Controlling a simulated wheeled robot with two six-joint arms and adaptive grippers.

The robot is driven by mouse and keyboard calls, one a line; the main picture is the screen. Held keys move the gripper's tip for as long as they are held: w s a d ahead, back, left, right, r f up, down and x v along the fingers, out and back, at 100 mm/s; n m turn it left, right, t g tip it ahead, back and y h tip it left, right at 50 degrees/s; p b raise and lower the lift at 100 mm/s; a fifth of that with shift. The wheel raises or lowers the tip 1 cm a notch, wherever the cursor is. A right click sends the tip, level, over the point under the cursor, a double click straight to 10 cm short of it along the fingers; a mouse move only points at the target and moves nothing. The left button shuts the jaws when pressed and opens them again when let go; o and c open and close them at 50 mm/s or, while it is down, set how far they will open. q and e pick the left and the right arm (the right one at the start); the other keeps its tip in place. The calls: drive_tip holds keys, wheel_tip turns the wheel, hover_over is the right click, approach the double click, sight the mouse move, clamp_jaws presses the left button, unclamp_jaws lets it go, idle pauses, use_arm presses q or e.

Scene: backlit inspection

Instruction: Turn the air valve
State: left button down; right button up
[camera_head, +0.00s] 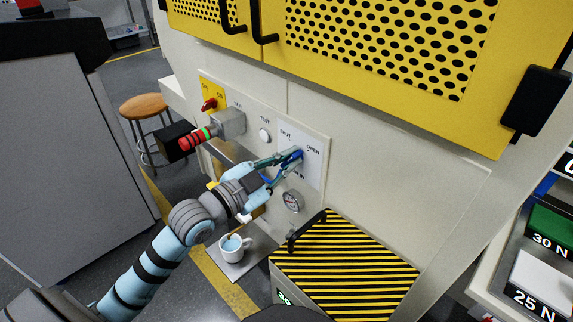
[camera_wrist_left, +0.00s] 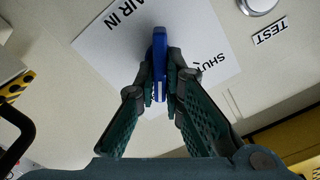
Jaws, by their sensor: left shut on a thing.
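The air valve has a blue handle (camera_head: 297,156) on a white plate (camera_head: 315,177) marked SHUT, OPEN and AIR IN, set in the pale machine panel. My left gripper (camera_head: 287,160) reaches it from the left and is shut on the blue handle. In the left wrist view the blue handle (camera_wrist_left: 159,62) stands between the two fingertips of the gripper (camera_wrist_left: 160,85), which touch it on both sides. The fingers hide part of the handle and of the plate's lettering. My right gripper does not show.
A white TEST button (camera_head: 264,135), a red knob (camera_head: 209,104) and a red-and-green lamp stack (camera_head: 198,139) are left of the valve.

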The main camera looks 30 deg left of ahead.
use_arm(q)
drive_tip(key=shift+f+m+b, duration=0.1)
drive_tip(key=shift+m+b, duration=0.25)
drive_tip(key=shift+m, duration=0.55)
drive_tip(key=c, duration=1.7)
unclamp_jaws()
wheel_tip(320, 180, up, 10)
drive_tip(key=shift+r, duration=0.1)
